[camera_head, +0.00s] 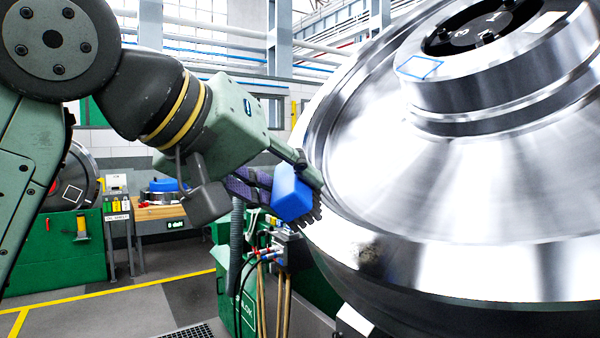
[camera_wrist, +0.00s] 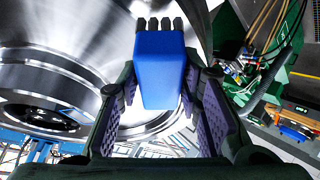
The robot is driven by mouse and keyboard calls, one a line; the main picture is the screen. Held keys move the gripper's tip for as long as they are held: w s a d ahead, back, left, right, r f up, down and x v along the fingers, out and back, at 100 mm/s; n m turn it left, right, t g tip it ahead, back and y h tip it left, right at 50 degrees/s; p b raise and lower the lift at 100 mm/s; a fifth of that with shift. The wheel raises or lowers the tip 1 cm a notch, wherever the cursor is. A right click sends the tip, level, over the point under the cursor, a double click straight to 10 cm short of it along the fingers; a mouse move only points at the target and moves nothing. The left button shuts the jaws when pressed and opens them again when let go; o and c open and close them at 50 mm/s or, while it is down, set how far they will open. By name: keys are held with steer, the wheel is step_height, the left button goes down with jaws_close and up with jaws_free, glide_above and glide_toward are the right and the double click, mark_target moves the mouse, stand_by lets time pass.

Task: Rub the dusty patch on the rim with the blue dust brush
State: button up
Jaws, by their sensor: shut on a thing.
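The blue dust brush (camera_head: 292,192) is in my gripper (camera_head: 262,185), its dark bristles pointing right and down beside the wheel's edge. In the wrist view the brush (camera_wrist: 160,68) stands between the two fingers of my gripper (camera_wrist: 163,85), bristles at the top. The steel rail wheel (camera_head: 440,190) fills the right of the head view, its rim (camera_head: 470,270) curving along the bottom. A brownish dusty patch (camera_head: 372,258) lies on the rim, right of and below the bristles and apart from them. I cannot tell whether the bristles touch the wheel.
A green machine (camera_head: 235,290) with hoses and cables stands below my gripper. A workbench (camera_head: 160,212) with a blue-topped item and a green cabinet (camera_head: 75,247) stand farther back left. The floor at lower left is clear, with yellow lines.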

mark_target(304, 207)
steer(key=shift+w+d+f, duration=0.15)
steer(key=shift+d+f, duration=0.25)
steer(key=shift+f, duration=0.2)
steer(key=shift+w+d+f+b, duration=0.2)
steer(key=shift+d+f+b, duration=0.1)
steer(key=shift+f+b, duration=0.2)
steer(key=shift+w+d+f+b, duration=0.25)
steer(key=shift+f+b, duration=0.15)
steer(key=shift+b, duration=0.15)
steer(key=shift+w+d+f+b, duration=0.45)
steer(key=shift+d+f+b, duration=0.1)
steer(key=shift+d+b, duration=0.1)
steer(key=shift+w+d+f+b, duration=0.4)
steer(key=shift+d+f, duration=0.15)
steer(key=shift+f, duration=0.15)
steer(key=shift+s+d+r, duration=0.1)
steer(key=shift+s+d, duration=0.45)
steer(key=shift+s, duration=0.25)
steer(key=shift+s+d, duration=0.5)
steer(key=shift+s, duration=0.25)
steer(key=shift+s+d+p, duration=0.3)
steer(key=shift+s+d, duration=0.9)
steer(key=shift+s, duration=0.25)
